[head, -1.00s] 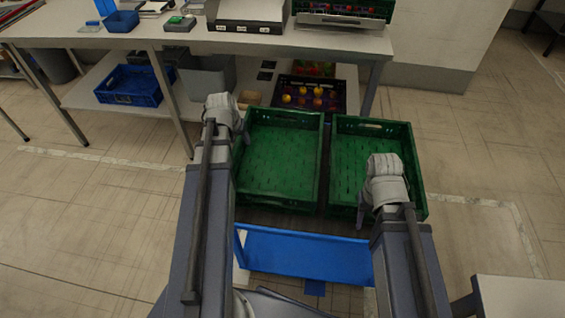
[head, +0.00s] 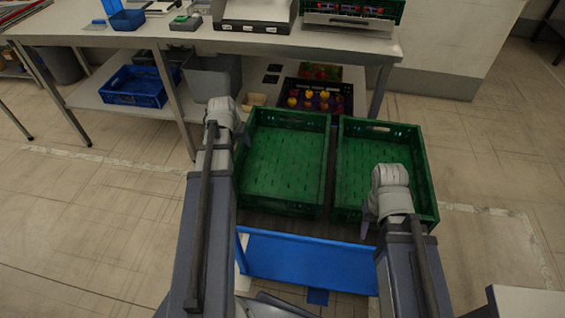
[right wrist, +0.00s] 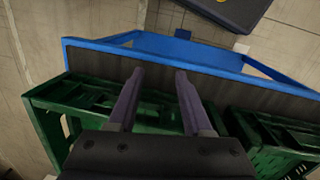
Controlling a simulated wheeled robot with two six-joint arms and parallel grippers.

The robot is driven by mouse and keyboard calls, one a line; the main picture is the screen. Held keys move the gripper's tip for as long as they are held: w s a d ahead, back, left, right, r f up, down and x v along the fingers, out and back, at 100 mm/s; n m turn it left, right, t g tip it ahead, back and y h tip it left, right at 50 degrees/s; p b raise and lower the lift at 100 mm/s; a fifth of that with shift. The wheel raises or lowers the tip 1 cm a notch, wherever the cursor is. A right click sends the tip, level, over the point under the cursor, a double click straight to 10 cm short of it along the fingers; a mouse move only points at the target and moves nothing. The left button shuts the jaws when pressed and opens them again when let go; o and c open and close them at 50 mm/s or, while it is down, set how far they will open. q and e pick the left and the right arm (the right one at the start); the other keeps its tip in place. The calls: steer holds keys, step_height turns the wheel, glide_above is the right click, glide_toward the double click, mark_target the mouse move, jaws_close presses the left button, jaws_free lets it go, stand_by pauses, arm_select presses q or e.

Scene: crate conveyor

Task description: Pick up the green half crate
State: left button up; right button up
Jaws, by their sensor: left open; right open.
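Two green half crates stand side by side in the head view, the left green crate (head: 285,116) and the right green crate (head: 378,130). Both look empty. My left gripper (head: 243,140) is at the left edge of the left crate, its fingers partly hidden behind my wrist. My right gripper (head: 372,222) is at the near side of the right crate. In the right wrist view its open fingers (right wrist: 158,85) point over a green crate (right wrist: 48,105) near the blue frame, with nothing between them. I cannot tell whether either gripper touches a crate.
A blue panel (head: 308,262) lies on my side of the crates. A table (head: 150,33) stands beyond them, with a blue crate (head: 135,92) and a dark crate of fruit (head: 318,85) on its lower shelf. Open floor lies left and right.

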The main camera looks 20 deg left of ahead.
arm_select(q)
steer(key=b+x, duration=0.3)
steer(key=x, duration=0.1)
steer(key=shift+w+f+b, duration=0.15)
steer(key=shift+f+b, duration=0.2)
arm_select(e)
step_height(320, 180, down, 4)
steer(key=shift+f, duration=0.15)
arm_select(q)
steer(key=shift+d+r, duration=0.1)
steer(key=shift+c, duration=0.3)
jaws_close()
stand_by(0.3)
